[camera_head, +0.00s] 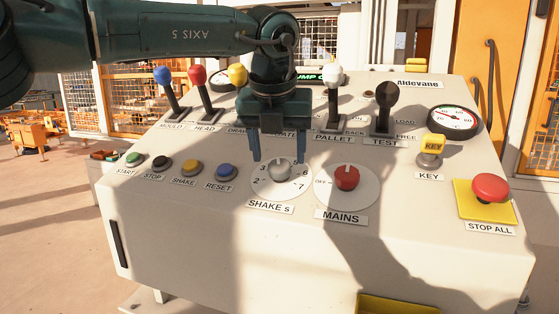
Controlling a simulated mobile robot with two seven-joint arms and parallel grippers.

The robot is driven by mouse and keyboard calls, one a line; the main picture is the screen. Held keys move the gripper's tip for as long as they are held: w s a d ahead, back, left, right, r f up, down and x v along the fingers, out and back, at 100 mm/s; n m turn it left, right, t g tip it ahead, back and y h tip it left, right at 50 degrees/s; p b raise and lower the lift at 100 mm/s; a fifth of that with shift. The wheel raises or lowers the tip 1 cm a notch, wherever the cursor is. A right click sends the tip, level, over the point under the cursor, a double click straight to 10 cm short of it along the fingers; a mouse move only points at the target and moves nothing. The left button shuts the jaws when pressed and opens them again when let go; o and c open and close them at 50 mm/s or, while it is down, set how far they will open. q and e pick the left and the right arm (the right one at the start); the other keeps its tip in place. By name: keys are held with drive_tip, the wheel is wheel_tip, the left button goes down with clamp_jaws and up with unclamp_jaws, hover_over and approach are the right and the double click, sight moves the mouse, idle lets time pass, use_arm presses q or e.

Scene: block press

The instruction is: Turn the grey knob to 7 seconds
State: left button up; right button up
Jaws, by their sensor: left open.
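The grey knob (279,169) sits on a round white dial (265,193) labelled "SHAKE S". The dial shows numbers, with 2 and 3 at the left and 6 and 7 at the right. My left gripper (278,158) is above the knob, pointing down, with its two blue fingers open. The fingers stand apart to the left and right of the knob. They hide part of the dial's upper edge. I cannot tell whether they touch the panel, and the number the knob points to is not clear.
A red MAINS knob (346,177) is just right of the dial. A blue RESET button (227,172) is to its left. Levers, including one with a white ball (332,75), stand behind. A red STOP ALL button (491,187) is far right. The panel front (190,235) is clear.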

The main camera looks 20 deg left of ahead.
sight(280, 169)
use_arm(q)
drive_tip(key=shift+x, duration=1.45)
drive_tip(key=c, duration=1)
